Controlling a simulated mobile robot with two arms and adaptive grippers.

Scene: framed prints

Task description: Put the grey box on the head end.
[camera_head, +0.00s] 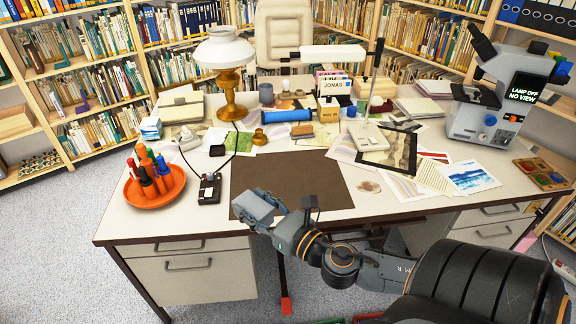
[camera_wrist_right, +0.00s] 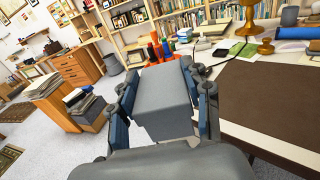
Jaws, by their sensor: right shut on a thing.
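My right gripper (camera_head: 266,205) is shut on the grey box (camera_head: 250,209), over the front left corner of the brown desk mat (camera_head: 310,178). In the right wrist view the box (camera_wrist_right: 165,100) sits between the two fingers of the gripper (camera_wrist_right: 160,82), its plain grey faces showing. The box seems to be held above the desk's front edge, and I cannot tell whether it touches anything. The mat also shows at the right of the wrist view (camera_wrist_right: 262,102) and is bare. I cannot tell which place is the head end. My left gripper is not in view.
On the white desk (camera_head: 120,220), an orange tray (camera_head: 150,202) with bottles and a black device (camera_head: 209,188) stand left of the mat. A brass lamp (camera_head: 230,95), blue roll (camera_head: 287,115) and desk lamp with a picture (camera_head: 388,152) stand behind. Prints and a microscope (camera_head: 490,115) lie right.

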